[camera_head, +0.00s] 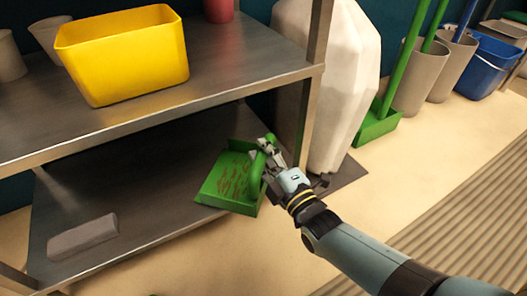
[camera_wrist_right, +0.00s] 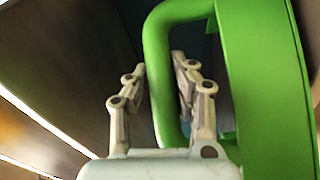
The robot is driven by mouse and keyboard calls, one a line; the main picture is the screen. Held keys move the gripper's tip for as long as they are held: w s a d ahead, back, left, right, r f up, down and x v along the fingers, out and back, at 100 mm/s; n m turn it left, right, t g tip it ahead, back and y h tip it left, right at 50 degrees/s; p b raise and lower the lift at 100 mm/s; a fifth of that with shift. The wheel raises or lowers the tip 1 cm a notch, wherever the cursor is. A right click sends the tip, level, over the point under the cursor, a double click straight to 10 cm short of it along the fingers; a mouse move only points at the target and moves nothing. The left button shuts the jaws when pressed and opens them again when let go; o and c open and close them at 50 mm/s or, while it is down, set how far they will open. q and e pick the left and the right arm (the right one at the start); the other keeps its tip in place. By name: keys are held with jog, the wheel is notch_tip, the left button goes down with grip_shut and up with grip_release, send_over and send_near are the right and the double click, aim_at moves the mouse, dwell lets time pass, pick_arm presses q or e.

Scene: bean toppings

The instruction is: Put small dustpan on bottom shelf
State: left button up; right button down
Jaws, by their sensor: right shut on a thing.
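The small green dustpan (camera_head: 228,178) is at the right end of the bottom shelf (camera_head: 140,175) in the head view, with reddish marks on its pan. It looks tilted, and I cannot tell whether it touches the shelf. My right gripper (camera_head: 268,158) is shut on its green handle. In the right wrist view, the fingers of my right gripper (camera_wrist_right: 160,90) stand on both sides of the looped handle (camera_wrist_right: 155,60), and the dustpan body (camera_wrist_right: 268,90) fills the right side. My left gripper is out of view.
A yellow bin (camera_head: 122,55) and several cups stand on the upper shelf (camera_head: 215,85). A grey block (camera_head: 82,237) lies at the bottom shelf's left. A metal post (camera_head: 308,120) and a white sack (camera_head: 345,90) stand right of the dustpan. The bottom shelf's middle is clear.

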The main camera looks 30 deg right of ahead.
jog(key=shift+f, duration=0.45)
jog(key=c, duration=1.1)
grip_release()
jog(key=shift+o, duration=0.2)
jog(key=shift+f, duration=0.1)
